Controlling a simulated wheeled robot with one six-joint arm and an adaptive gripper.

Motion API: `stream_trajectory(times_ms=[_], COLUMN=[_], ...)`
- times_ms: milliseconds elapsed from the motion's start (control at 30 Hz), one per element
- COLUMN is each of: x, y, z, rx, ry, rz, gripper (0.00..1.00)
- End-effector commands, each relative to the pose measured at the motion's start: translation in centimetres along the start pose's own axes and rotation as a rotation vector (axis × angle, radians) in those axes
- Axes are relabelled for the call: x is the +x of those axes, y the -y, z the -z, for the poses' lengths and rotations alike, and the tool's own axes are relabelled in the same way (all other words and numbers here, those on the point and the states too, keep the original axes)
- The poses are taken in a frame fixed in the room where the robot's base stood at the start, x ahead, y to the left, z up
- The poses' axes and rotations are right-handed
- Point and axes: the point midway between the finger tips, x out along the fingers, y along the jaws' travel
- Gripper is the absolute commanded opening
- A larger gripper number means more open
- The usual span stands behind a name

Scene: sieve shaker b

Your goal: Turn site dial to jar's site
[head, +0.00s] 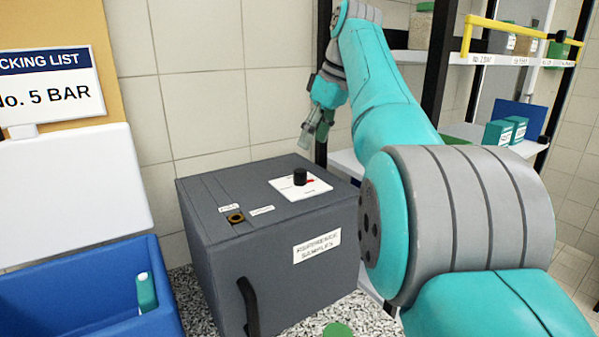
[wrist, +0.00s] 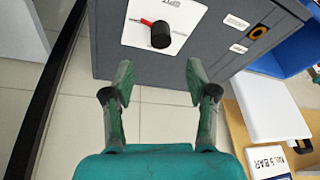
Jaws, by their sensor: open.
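The site dial is a black knob (head: 300,176) with a red pointer on a white plate (head: 284,188), on top of a grey cabinet (head: 225,262). In the head view the pointer aims right. The wrist view shows the knob (wrist: 161,36) ahead of the fingertips, with its red pointer (wrist: 147,23) toward the upper left. Plate lettering is too small to read. My gripper (head: 304,140) is open and empty, above and beyond the dial, apart from it. Its two fingers also show in the wrist view (wrist: 160,82). I cannot tell which jar is the task's jar.
The cabinet has a "REFERENCE SAMPLES" label (head: 317,246), a black handle (head: 249,305) and a yellow-ringed lock (head: 236,218). A sign (head: 52,86) reads "No. 5 BAR". Containers stand on a shelf (head: 490,60) at right.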

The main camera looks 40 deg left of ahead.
Motion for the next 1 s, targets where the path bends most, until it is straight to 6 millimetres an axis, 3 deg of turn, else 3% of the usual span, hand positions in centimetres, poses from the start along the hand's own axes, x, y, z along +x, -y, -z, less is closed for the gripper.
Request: stream_trajectory(times_ms=[133, 367, 567, 1000], x=[-0.7, -0.2, 2.0, 8.8], y=[-0.1, -0.2, -0.1, 0.2], z=[-0.2, -0.2, -0.1, 0.2], rx=[-0.142, -0.192, -0.190, -0.189], ry=[-0.040, -0.052, -0.052, -0.051], rz=[0.024, 0.030, 0.029, 0.030], gripper=[0.57, 0.57, 0.57, 0.57])
